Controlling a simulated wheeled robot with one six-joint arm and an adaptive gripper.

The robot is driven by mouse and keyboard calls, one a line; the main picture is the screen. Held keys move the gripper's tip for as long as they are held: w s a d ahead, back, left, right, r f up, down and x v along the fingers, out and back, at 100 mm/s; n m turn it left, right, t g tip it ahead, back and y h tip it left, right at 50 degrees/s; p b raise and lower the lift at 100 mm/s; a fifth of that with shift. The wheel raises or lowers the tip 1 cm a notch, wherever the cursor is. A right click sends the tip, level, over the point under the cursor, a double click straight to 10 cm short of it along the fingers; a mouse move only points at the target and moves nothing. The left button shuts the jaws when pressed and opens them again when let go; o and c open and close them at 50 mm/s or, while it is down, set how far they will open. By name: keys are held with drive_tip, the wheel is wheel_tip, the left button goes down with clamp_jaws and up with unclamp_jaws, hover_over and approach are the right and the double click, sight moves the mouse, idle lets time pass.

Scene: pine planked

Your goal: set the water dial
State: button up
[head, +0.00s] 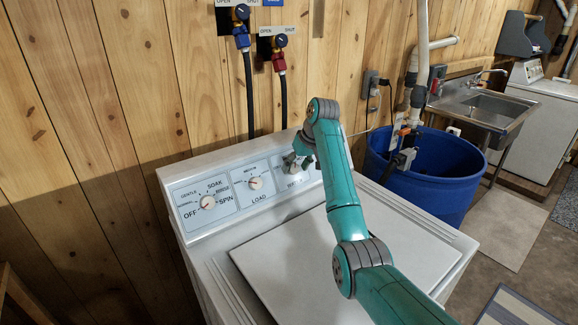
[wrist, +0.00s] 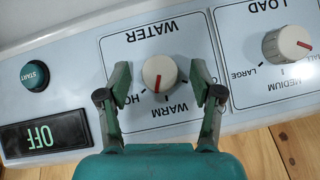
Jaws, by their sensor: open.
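The water dial (wrist: 159,73) is a round off-white knob with a red pointer line, under the upside-down word WATER in the wrist view. Its red line points down in that view, between the partly hidden HOT label on the left and the WARM label (wrist: 177,107) on the right. My gripper (wrist: 160,76) is open, with one finger on each side of the dial and a visible gap on both sides. In the head view, my gripper (head: 297,160) is at the right part of the washer's control panel and largely hides the dial there.
The load dial (wrist: 287,44) sits beside the right finger in the wrist view. A green START button (wrist: 35,76) and a display reading OFF (wrist: 45,136) are at the left. In the head view, the washer lid (head: 290,255) is clear, and a blue tub (head: 425,180) stands right.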

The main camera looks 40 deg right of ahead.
drive_tip(key=shift+w+f, duration=0.1)
drive_tip(key=shift+f, duration=0.1)
drive_tip(key=c, duration=1.2)
drive_tip(key=shift+o, duration=0.2)
drive_tip(key=shift+d+m+y, duration=0.15)
drive_tip(key=shift+m+y, duration=0.95)
drive_tip(key=shift+m, duration=0.1)
drive_tip(key=shift+m+t+y, duration=0.6)
drive_tip(key=shift+m+y, duration=0.6)
drive_tip(key=shift+m, duration=0.1)
